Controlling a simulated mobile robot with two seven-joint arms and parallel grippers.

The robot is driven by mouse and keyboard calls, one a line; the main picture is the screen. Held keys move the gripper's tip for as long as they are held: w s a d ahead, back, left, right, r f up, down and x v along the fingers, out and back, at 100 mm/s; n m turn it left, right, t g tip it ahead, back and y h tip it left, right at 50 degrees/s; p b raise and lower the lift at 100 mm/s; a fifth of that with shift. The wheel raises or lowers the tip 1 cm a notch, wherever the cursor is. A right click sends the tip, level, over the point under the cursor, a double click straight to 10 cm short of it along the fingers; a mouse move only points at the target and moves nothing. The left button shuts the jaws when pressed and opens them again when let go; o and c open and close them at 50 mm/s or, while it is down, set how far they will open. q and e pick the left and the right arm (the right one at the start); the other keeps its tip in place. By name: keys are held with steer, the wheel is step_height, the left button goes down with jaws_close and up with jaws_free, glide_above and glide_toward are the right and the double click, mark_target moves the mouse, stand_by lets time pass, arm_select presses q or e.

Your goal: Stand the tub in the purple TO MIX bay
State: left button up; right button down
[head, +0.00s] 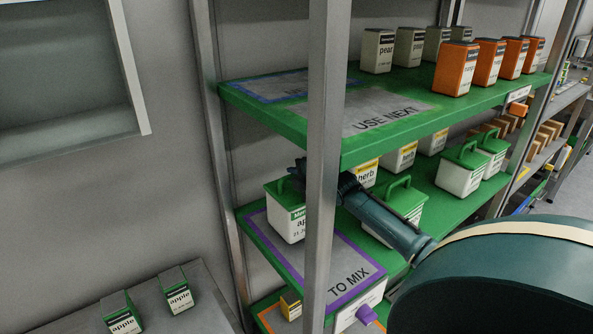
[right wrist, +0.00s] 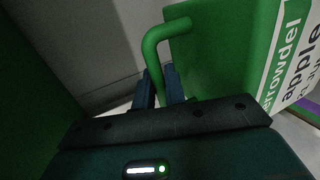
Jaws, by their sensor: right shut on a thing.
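The tub (head: 283,217) is white with a green lid and a label reading "apple". It is upright at the back left of the purple-bordered TO MIX bay (head: 352,268). I cannot tell whether its base touches the shelf. My right gripper (head: 298,170) is at the top of the tub, partly hidden by the grey post. In the right wrist view, its fingers (right wrist: 160,88) are shut on the green handle (right wrist: 152,45), beside the lid (right wrist: 215,50). My left gripper is not in view.
A grey upright post (head: 323,130) stands in front of the bay. Another green-lidded tub (head: 405,210) is right of the bay, behind my right arm. The green USE NEXT shelf (head: 400,115) is above. Two apple cartons (head: 178,296) stand on a grey surface at lower left.

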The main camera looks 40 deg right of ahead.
steer(key=shift+w+f, duration=0.1)
steer(key=shift+f, duration=0.3)
steer(key=c, duration=1.9)
jaws_free()
steer(key=shift+f, duration=0.45)
steer(key=o, duration=0.4)
steer(key=shift+o, duration=0.2)
steer(key=shift+r, duration=0.15)
steer(key=v, duration=1.2)
steer(key=shift+p, duration=0.35)
